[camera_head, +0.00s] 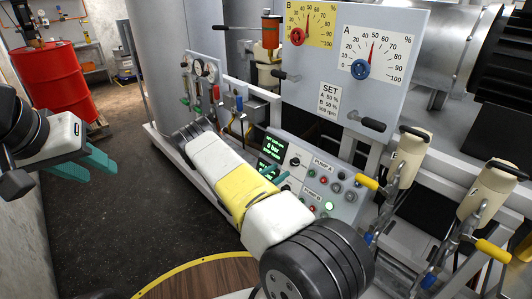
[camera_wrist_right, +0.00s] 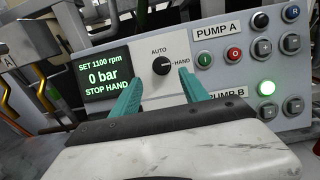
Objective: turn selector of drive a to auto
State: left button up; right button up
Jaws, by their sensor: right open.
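The drive A selector is a round black knob (camera_wrist_right: 162,66) on the light grey control panel (camera_wrist_right: 190,100), with AUTO printed above it and HAND to its right. Its pale mark points right, toward HAND. The display (camera_wrist_right: 103,75) left of it reads "SET 1100 rpm, 0 bar, STOP HAND". My right gripper (camera_wrist_right: 160,84) is open, its teal fingertips left and right of the knob and a little below it in the right wrist view. Contact cannot be told. In the head view the selector (camera_head: 295,161) shows beyond my right arm. My left gripper (camera_head: 96,166) is open and empty at the far left.
PUMP A buttons, green (camera_wrist_right: 205,59) and red (camera_wrist_right: 234,54), sit right of the selector, with a lit green button (camera_wrist_right: 267,87) below. Lever valves with yellow grips (camera_head: 367,182) stand right of the panel. A gauge board (camera_head: 350,90) rises behind. A red drum (camera_head: 62,85) stands far left.

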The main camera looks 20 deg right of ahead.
aim_at(292, 163)
jog(key=x, duration=0.7)
jog(key=shift+d, duration=0.25)
grip_shut()
